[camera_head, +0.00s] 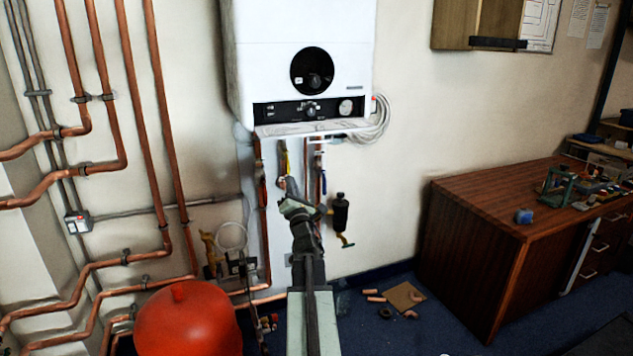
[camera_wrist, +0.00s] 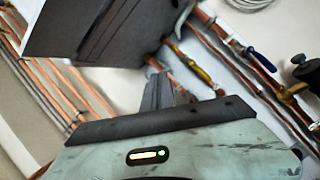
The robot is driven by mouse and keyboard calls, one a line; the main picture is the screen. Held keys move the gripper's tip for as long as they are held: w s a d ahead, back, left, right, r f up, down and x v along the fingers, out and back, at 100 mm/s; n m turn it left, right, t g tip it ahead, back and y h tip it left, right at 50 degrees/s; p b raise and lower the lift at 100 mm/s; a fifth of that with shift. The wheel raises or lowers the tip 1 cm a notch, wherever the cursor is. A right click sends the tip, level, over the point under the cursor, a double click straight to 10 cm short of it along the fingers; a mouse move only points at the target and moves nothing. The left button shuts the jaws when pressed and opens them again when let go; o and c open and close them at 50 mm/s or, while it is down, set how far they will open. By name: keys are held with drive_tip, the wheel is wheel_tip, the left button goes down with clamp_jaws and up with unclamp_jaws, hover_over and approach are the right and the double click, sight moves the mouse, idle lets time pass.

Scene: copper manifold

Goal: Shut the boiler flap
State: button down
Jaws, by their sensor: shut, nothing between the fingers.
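The white boiler (camera_head: 300,30) hangs on the wall at the top centre of the head view. Its flap (camera_head: 308,129) shows as a thin pale strip with print on it, folded out below the black control panel (camera_head: 310,110). The flap stands open. My gripper (camera_head: 292,186) is below the flap, in front of the pipes, and appears apart from it. In the wrist view my gripper (camera_wrist: 157,88) has its fingers together and empty. A dark grey underside (camera_wrist: 95,35) fills the upper left there; I cannot tell which part is flap and which is boiler.
Copper pipes with a yellow valve (camera_wrist: 192,65) and a blue-handled valve (camera_wrist: 247,53) run behind my gripper. A black cylinder (camera_head: 340,214) hangs at right. A red tank (camera_head: 187,322) stands at lower left, a wooden desk (camera_head: 475,230) at right. Pipe scraps (camera_head: 375,297) lie on the floor.

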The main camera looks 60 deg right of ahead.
sight(317, 134)
drive_tip(key=s+d+r+n+t+b, duration=0.2)
drive_tip(key=s+d+n+t, duration=0.15)
drive_tip(key=s+n, duration=0.55)
wheel_tip(317, 134, up, 9)
drive_tip(key=w+d+t+p, duration=0.1)
drive_tip(key=w+p, duration=0.1)
drive_tip(key=p, duration=0.6)
drive_tip(key=shift+d+p, duration=0.15)
drive_tip(key=shift+p, duration=0.2)
